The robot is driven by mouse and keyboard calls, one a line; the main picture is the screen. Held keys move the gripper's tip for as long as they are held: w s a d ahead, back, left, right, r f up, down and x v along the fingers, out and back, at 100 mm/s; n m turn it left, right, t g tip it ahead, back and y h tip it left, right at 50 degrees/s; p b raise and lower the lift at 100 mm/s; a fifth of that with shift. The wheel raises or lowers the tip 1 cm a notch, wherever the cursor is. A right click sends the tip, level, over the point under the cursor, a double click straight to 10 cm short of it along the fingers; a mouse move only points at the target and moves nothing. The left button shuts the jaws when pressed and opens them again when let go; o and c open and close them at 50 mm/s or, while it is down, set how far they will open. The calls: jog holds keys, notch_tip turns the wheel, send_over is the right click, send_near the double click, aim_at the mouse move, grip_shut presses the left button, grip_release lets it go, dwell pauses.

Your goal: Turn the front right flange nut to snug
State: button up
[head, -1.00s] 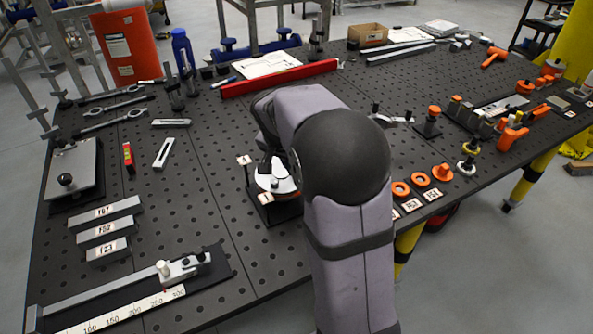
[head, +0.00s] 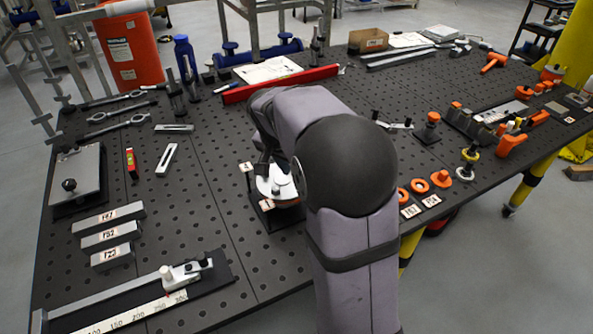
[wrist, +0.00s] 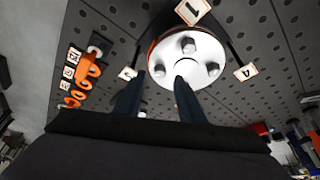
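The flange is a round, pale metal disc (wrist: 185,62) with several nuts on it, seen in the wrist view. One nut (wrist: 188,45) is near its top, one (wrist: 213,69) at its right, and one (wrist: 158,71) lies in the picture between my fingertips. Which one is the front right nut I cannot tell. My gripper (wrist: 159,78) is open, its two dark fingers apart at the disc's lower left edge; contact is not clear. In the head view the flange (head: 284,188) sits on a black base, partly hidden by my arm, which also hides the gripper.
Numbered tags (wrist: 245,72) stand around the flange. Orange rings (head: 420,186) and tagged parts lie to its right. Labelled grey bars (head: 107,217) and a long scale fixture (head: 150,295) lie to its left. A red bar (head: 280,82) lies behind. The perforated table between is clear.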

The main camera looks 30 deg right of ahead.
jog(key=shift+p+v, duration=1)
jog(key=shift+v, duration=1.4)
jog(key=s+a+f+n+y, duration=0.1)
jog(key=s+a+f+n, duration=0.3)
jog(key=s, duration=0.3)
jog(key=s+a+f+n+g+y+b, duration=0.1)
jog(key=s+a+f+n, duration=0.2)
jog(key=s+f, duration=0.2)
jog(key=s+a+f+n+g+y+b, duration=0.1)
jog(key=s+a+f+n, duration=0.3)
jog(key=s, duration=0.5)
jog(key=shift+a+f+n+y, duration=0.3)
jog(key=shift+a+f+y, duration=0.05)
jog(key=shift+y, duration=0.15)
